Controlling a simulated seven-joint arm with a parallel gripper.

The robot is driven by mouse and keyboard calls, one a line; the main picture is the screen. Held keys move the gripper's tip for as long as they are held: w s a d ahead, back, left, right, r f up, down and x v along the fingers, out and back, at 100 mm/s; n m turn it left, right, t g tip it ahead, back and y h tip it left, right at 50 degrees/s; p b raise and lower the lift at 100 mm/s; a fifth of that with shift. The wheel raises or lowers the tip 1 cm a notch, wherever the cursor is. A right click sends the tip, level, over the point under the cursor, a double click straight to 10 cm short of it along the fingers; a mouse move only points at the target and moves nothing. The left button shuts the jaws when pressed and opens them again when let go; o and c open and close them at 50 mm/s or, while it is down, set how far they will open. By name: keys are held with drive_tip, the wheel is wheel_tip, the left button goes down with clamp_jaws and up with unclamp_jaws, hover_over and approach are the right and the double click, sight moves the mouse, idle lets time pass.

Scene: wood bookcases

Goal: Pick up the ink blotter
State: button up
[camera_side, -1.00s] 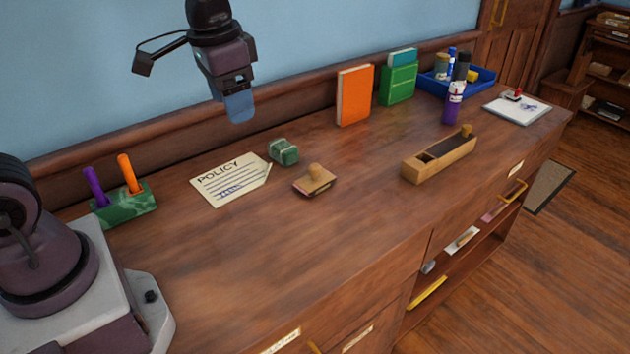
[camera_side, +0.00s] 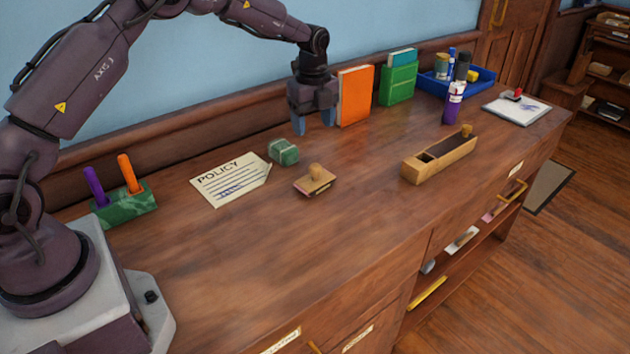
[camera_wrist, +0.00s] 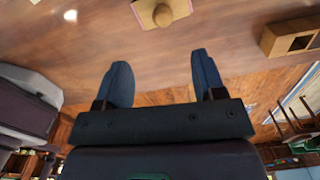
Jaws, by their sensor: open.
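The ink blotter (camera_side: 314,183) is a small wooden rocker with a round knob on top and a pale, pinkish base. It rests on the desk (camera_side: 250,265), right of the policy sheet. In the wrist view the blotter (camera_wrist: 162,13) is at the top edge, partly cut off, in line with the gap between the fingers. My gripper (camera_side: 313,122) points down in front of the wall, left of the orange book, above and behind the blotter in the side view. In the wrist view my gripper (camera_wrist: 160,62) has its two blue fingers apart with nothing between them.
A green marbled block (camera_side: 284,152) lies near the blotter, beside the policy sheet (camera_side: 230,179). The orange book (camera_side: 354,96) stands close to the gripper's right. A long wooden box (camera_side: 439,159) lies to the right. The desk's front left is clear.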

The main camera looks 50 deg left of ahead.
sight(315, 166)
wheel_tip(315, 166, down, 8)
drive_tip(key=shift+r, duration=0.25)
drive_tip(key=shift+w+f, duration=0.2)
drive_tip(key=shift+f, duration=2.5)
drive_tip(key=shift+c, duration=0.4)
drive_tip(key=c, duration=1)
